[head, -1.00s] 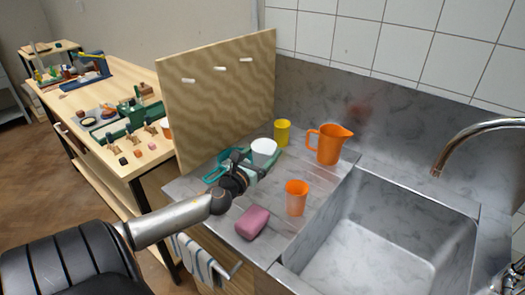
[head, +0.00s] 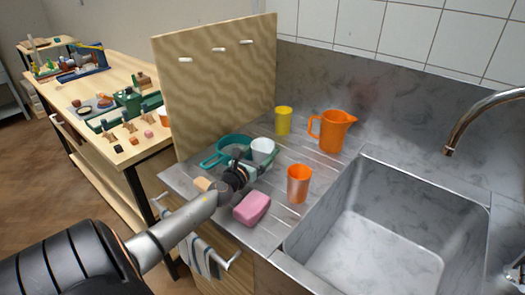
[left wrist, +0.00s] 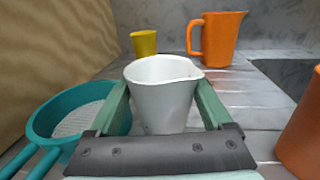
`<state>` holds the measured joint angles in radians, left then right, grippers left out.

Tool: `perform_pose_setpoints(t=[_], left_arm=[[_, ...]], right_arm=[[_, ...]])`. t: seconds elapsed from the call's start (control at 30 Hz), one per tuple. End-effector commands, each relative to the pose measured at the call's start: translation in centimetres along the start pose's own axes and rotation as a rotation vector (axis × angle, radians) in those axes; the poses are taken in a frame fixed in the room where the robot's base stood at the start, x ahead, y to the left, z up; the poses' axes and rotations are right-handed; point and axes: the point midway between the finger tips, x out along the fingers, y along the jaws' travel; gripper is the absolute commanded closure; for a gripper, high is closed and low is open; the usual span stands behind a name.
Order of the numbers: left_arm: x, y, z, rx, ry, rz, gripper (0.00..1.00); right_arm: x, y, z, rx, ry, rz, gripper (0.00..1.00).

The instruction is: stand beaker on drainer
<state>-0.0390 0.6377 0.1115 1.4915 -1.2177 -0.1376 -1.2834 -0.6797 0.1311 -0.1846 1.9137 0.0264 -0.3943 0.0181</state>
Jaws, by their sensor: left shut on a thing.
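The beaker is a small white cup with a pouring lip (head: 263,146), and it stands out clearly in the left wrist view (left wrist: 162,97). My left gripper (head: 257,162) is shut on it, one green finger on each side in the left wrist view. The beaker looks upright, over the ribbed steel drainer (head: 318,164) beside the sink. I cannot tell whether its base touches the drainer, since the gripper hides its lower part. My right gripper is not in view.
A teal sieve (left wrist: 46,113) lies close left of the beaker. A yellow cup (head: 284,121) and orange jug (head: 335,133) stand behind. An orange cup (head: 299,186) and pink sponge (head: 252,208) are nearer the sink (head: 380,235). A wooden peg board (head: 215,95) rises at left.

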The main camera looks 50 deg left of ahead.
Motion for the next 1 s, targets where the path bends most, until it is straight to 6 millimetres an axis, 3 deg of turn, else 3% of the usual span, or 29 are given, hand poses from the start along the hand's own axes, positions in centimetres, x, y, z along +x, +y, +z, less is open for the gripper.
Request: perform_pose_setpoints(t=[0.17, 0.2, 0.3, 0.67, 1.0], left_arm=[[0.0, 0.0, -0.5, 0.000, -0.001, 0.000, 0.72], [0.0, 0.0, -0.3, 0.000, -0.001, 0.000, 0.13], [0.0, 0.0, -0.3, 0.000, 0.000, 0.000, 0.02], [0.0, 0.0, 0.3, 0.000, -0.001, 0.000, 0.00], [-4.7, 0.0, -0.2, 0.000, 0.003, -0.001, 0.00]], right_arm=[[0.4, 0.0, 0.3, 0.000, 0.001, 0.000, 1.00], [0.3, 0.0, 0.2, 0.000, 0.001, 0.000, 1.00], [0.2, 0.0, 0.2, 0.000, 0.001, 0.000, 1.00], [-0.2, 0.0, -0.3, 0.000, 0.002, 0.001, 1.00], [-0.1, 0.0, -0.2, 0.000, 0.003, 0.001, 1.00]])
